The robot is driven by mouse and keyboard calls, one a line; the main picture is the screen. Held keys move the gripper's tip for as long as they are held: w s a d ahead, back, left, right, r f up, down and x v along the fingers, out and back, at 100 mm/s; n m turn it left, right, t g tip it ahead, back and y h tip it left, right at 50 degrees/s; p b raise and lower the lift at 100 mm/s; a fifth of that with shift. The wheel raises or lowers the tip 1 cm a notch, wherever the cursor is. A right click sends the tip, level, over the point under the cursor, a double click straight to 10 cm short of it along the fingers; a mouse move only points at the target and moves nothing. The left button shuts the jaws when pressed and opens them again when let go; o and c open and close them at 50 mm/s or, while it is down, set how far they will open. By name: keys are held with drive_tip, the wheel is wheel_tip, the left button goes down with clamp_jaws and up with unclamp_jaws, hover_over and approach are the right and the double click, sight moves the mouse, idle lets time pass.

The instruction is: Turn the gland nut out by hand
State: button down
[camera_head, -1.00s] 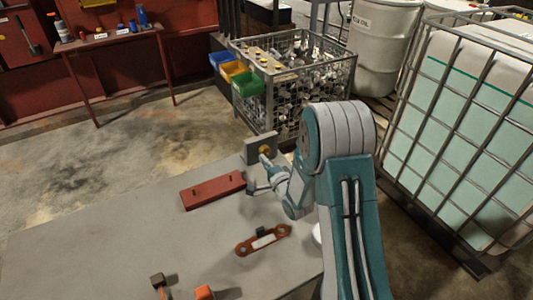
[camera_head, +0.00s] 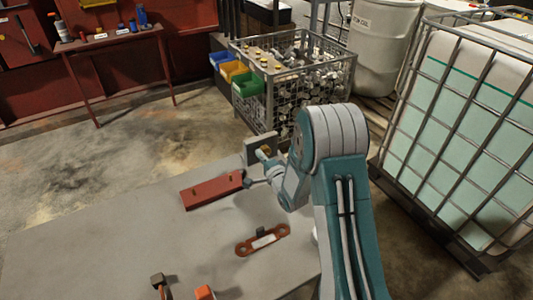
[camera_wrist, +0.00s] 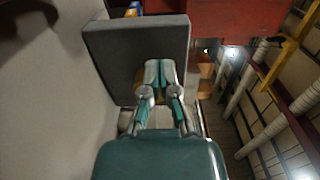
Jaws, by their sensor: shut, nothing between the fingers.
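The brass gland nut (camera_head: 266,149) sits on the face of an upright grey block (camera_head: 252,150) at the far end of the bench. In the wrist view the grey block (camera_wrist: 135,45) fills the upper middle, and a sliver of brass nut (camera_wrist: 139,76) shows left of the fingers. My gripper (camera_head: 261,156) is right at the nut in the head view. In the wrist view its fingertips (camera_wrist: 159,66) are together in front of the nut and hide most of it. Whether they touch it I cannot tell.
A red-brown bar (camera_head: 212,190) and an orange link plate (camera_head: 262,241) lie on the grey bench (camera_head: 120,235). A hammer (camera_head: 160,285) is at the front. A wire crate (camera_head: 300,75) stands beyond the block. A caged tank (camera_head: 450,140) is at right.

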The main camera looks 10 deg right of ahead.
drive_tip(key=shift+w+d+f, duration=0.1)
drive_tip(key=shift+d+f, duration=0.05)
drive_tip(key=shift+d, duration=0.05)
idle(0.6)
drive_tip(key=shift+f, duration=0.75)
drive_tip(key=shift+d+f, duration=0.15)
drive_tip(key=shift+f, duration=0.1)
idle(0.5)
drive_tip(key=shift+a+f, duration=0.2)
drive_tip(key=shift+a, duration=0.05)
drive_tip(key=shift+a+v, duration=0.2)
drive_tip(key=shift+v, duration=2.55)
drive_tip(key=shift+s+d, duration=0.1)
drive_tip(key=shift+s, duration=0.3)
